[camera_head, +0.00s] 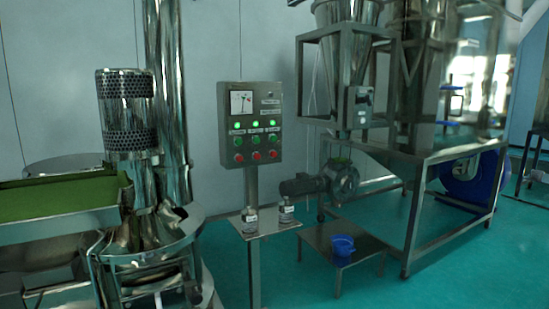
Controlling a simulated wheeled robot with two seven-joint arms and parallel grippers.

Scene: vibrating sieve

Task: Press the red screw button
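A grey control box (249,124) stands on a post in the middle of the head view. Its lower front has a row of green buttons with a row of red buttons below: left (239,157), middle (256,155) and right (272,153). Green lamps glow above them, and a dial gauge (242,103) sits at the upper left. Small labels are too blurred to read, so I cannot tell which red button is the screw one. Neither of my grippers shows in this view.
A small shelf (268,222) with two bottles is below the box. At left is a metal machine with a green-bottomed trough (58,197). At right, a steel frame (457,169) holds a hopper. A low table (322,240) bears a blue cup (342,245).

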